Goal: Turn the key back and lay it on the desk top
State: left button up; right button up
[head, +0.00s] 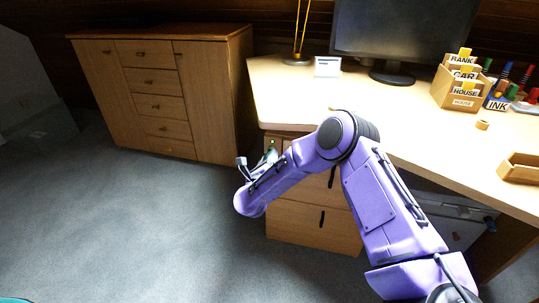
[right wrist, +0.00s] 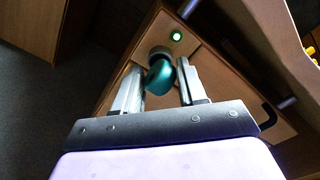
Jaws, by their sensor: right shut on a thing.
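The teal key (right wrist: 159,78) sits at a round dark lock (right wrist: 160,52) on the wooden front of the drawer unit (head: 310,232) under the desk. My right gripper (right wrist: 160,66) is shut on the key, with one finger on each side of it. In the head view my right arm reaches across to the unit's upper left and hides most of the gripper and the key. The desk top (head: 285,90) is above the drawer unit. I cannot tell the key's exact turn. My left gripper is not in view.
A small green light (right wrist: 177,37) glows beside the lock. A monitor (head: 400,30), a lamp (head: 297,58), a labelled file box (head: 458,90) and a wooden tray (head: 520,168) stand on the desk. Its front left part is mostly clear. A cabinet (head: 160,95) stands to the left.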

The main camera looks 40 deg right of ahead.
jog(key=shift+p+v, duration=0.45)
jog(key=shift+v, duration=1.3)
